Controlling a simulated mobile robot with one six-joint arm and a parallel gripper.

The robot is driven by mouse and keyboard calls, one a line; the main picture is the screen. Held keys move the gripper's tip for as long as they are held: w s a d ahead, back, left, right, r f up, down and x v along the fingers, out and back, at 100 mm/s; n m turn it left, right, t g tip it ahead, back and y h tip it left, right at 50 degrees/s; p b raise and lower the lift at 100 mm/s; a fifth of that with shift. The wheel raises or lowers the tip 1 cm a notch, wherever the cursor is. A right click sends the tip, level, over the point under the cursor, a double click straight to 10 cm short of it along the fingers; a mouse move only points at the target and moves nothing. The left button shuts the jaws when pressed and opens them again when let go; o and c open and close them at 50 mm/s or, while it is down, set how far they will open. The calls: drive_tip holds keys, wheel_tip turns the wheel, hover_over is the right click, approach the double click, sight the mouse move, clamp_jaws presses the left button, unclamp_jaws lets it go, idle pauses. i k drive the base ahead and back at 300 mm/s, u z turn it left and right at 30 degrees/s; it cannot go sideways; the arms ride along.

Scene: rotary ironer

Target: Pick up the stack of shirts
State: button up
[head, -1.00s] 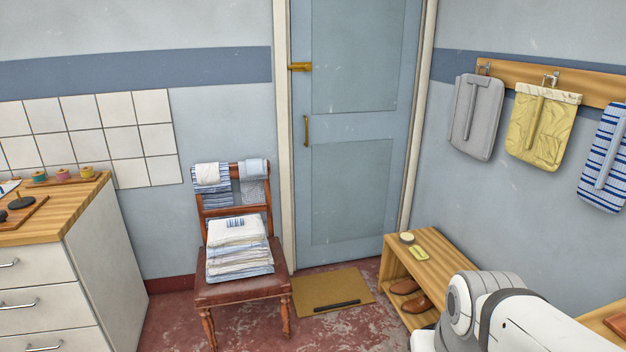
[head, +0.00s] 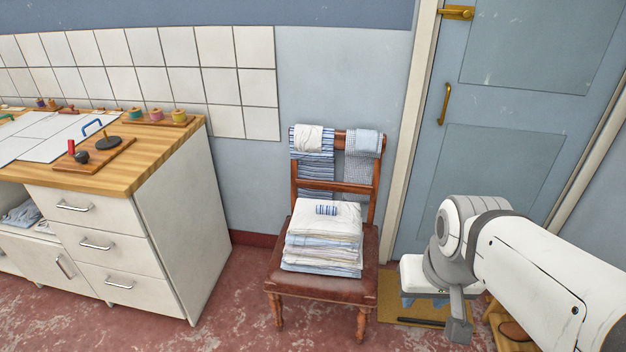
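A stack of folded white and pale blue cloth, which looks like the stack of shirts (head: 322,248), lies on the seat of a brown wooden chair (head: 318,288). A small blue-striped patch or piece shows on its top. My arm reaches in from the right, and its end, with my gripper (head: 428,302), hangs low in front of the door, right of the chair and apart from the stack. Small bluish bits show under the white wrist part; I cannot tell what they are. The fingers are too small and partly hidden to tell whether they are open.
Striped and checked cloths (head: 318,160) hang over the chair's back. A white drawer cabinet (head: 165,245) with a wooden top (head: 165,150) stands left, with floor between it and the chair. The door (head: 500,150) and doormat (head: 392,308) are to the right.

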sight(323, 237)
drive_tip(key=u, duration=0.2)
drive_tip(key=i, duration=1.05)
drive_tip(key=u, duration=0.25)
